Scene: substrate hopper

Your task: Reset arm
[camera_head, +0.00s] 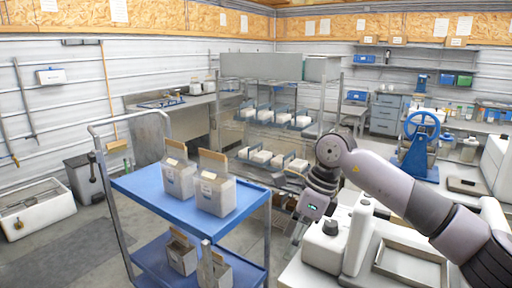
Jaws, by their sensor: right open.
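My right arm comes in from the right edge and reaches toward the middle of the view. My right gripper (297,228) hangs at its end, pointing down, between the blue cart and the white bench machine (330,246). It is open and I see nothing between its fingers. The fingers are small and partly hard to make out against the background. My left gripper is not in view.
A blue cart (150,192) holds two open boxes (214,196) on top and more below. A metal rack (262,132) with several boxes stands behind. A metal tray (410,266) lies at lower right. A blue hand-wheel device (420,145) stands behind my arm.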

